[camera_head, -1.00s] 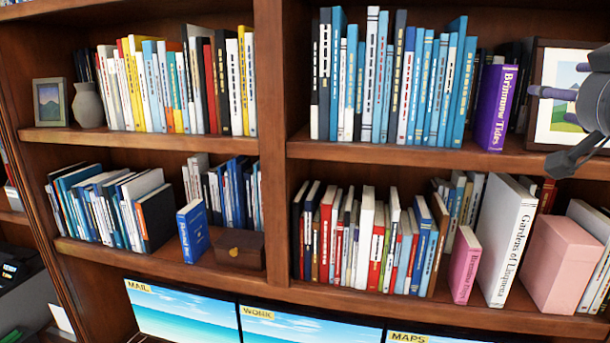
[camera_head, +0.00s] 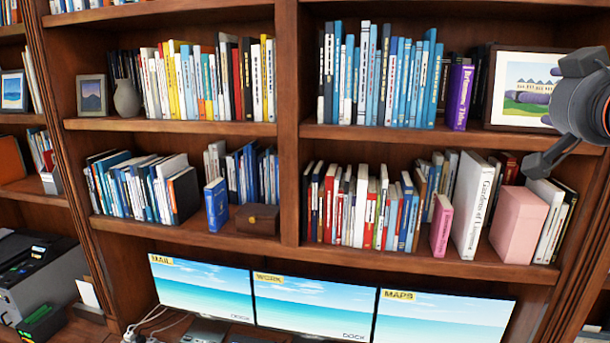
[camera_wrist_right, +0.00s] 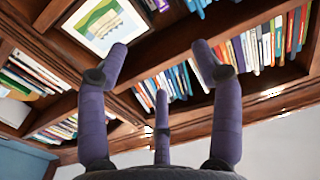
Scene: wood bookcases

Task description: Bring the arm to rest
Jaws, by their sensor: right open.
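My right gripper (camera_head: 543,122) is at the right edge of the head view, in front of the upper right shelf and a framed landscape picture (camera_head: 522,72). In the right wrist view the gripper (camera_wrist_right: 160,58) shows purple fingers spread apart with nothing between them. The shelves and books lie beyond the fingertips there. My left gripper does not show.
A wooden bookcase (camera_head: 288,120) fills the head view. A purple book (camera_head: 459,97) stands left of the picture; a pink box (camera_head: 517,222) is on the shelf below. Monitors (camera_head: 310,305) stand underneath, and a printer (camera_head: 38,275) is at lower left.

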